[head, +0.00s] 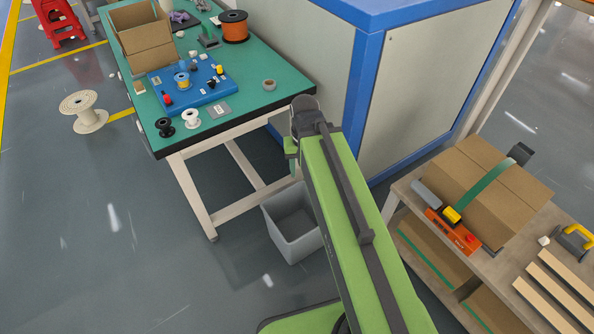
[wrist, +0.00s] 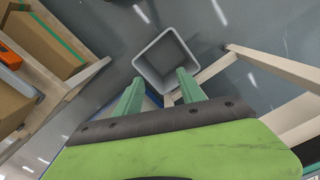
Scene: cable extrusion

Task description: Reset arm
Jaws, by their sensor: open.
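My green arm reaches forward in the head view, and its far end hangs above the gap between the green-topped table and the wooden bench. My gripper (wrist: 158,91) shows in the wrist view as two green fingers set wide apart. It is open, with nothing between the fingers. A grey open bin (wrist: 166,60) stands on the floor below and beyond the fingertips. The bin also shows in the head view (head: 290,225), left of my arm, and it looks empty. In the head view the fingers are mostly hidden by the arm's end.
The green table (head: 255,100) at the back left holds a blue board (head: 205,92), spools and an open carton (head: 140,35). A blue-framed grey cabinet (head: 420,90) stands behind. The wooden bench (head: 490,270) at right carries a taped box (head: 480,185). Floor at left is mostly free.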

